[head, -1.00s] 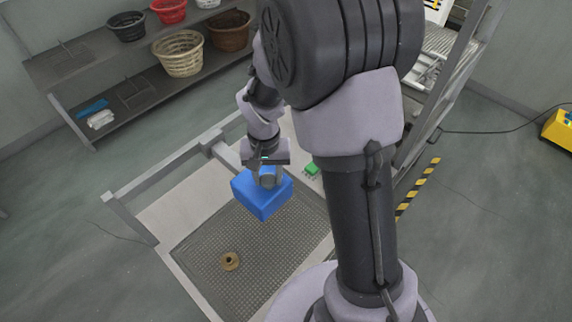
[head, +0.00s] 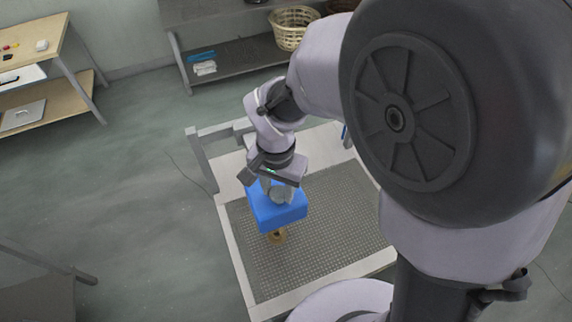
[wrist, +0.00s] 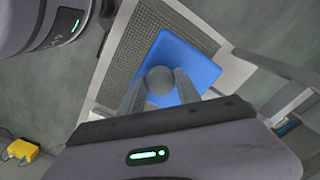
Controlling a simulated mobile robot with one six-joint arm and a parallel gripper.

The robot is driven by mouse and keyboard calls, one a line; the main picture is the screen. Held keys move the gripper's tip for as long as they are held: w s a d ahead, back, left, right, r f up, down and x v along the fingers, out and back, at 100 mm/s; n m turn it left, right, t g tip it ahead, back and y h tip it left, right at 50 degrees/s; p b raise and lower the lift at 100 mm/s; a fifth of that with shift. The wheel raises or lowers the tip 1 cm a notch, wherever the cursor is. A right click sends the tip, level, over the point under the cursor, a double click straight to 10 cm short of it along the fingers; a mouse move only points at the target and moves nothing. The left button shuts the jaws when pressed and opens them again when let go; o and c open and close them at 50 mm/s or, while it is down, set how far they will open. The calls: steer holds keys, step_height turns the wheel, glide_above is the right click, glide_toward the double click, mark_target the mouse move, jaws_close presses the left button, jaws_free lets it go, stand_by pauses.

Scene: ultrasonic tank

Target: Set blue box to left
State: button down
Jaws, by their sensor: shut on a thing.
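The blue box (head: 277,211) hangs under my gripper (head: 279,191) in the head view, over the left part of the tank's mesh floor. A round grey knob (wrist: 160,80) stands on top of the box (wrist: 183,58) in the wrist view, and my two fingers (wrist: 158,92) are shut on it from both sides. The box looks raised above the mesh; the exact gap cannot be told. The tank (head: 232,237) has a pale rim around the mesh.
A small brass-coloured ring (head: 277,237) lies on the mesh, partly hidden by the box. A shelf (head: 240,62) with baskets stands at the back, and a wooden table (head: 40,62) at the far left. The mesh right of the box is clear.

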steer(key=c, duration=1.3)
jaws_free()
steer(key=o, duration=0.4)
steer(key=shift+a, duration=0.15)
steer(key=shift+c, duration=0.2)
steer(key=shift+o, duration=0.3)
steer(key=shift+s+a, duration=0.1)
steer(key=shift+a, duration=0.05)
steer(key=shift+r, duration=0.1)
step_height(320, 180, up, 17)
steer(key=p, duration=0.3)
steer(key=shift+r, duration=0.15)
